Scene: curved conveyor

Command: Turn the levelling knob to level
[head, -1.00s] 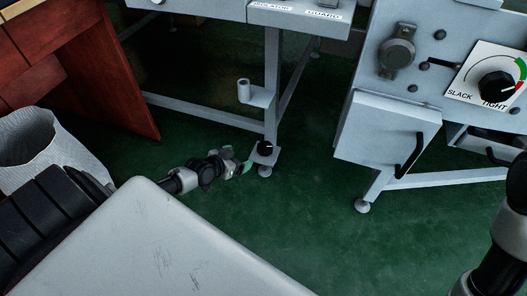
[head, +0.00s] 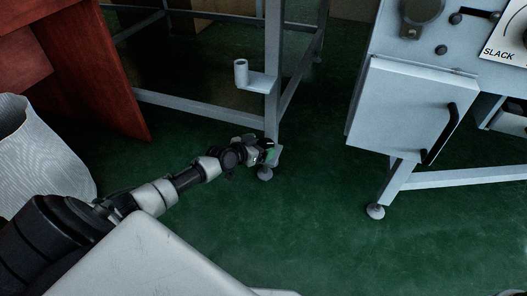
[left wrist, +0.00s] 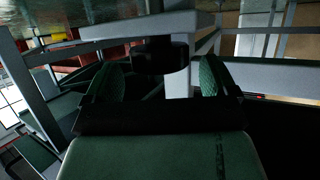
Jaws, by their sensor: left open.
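The black levelling knob (left wrist: 160,56) shows in the left wrist view, between the two green-padded fingers of my left gripper (left wrist: 160,78). It sits against a grey bracket, beside a pale leg. The fingers are apart on either side of the knob, and dark gaps show between them and it. In the head view my left gripper (head: 262,153) is low at the foot of the frame leg (head: 273,80) and hides the knob. The foot plate (head: 274,160) shows beside it. The knob's pointer mark cannot be made out. My right gripper is not in view.
A grey cup holder (head: 241,72) sticks out from the leg above my left gripper. A machine with a grey door box (head: 405,110) stands at right. A wooden desk (head: 95,65) and a pale ribbed bin (head: 40,150) are at left.

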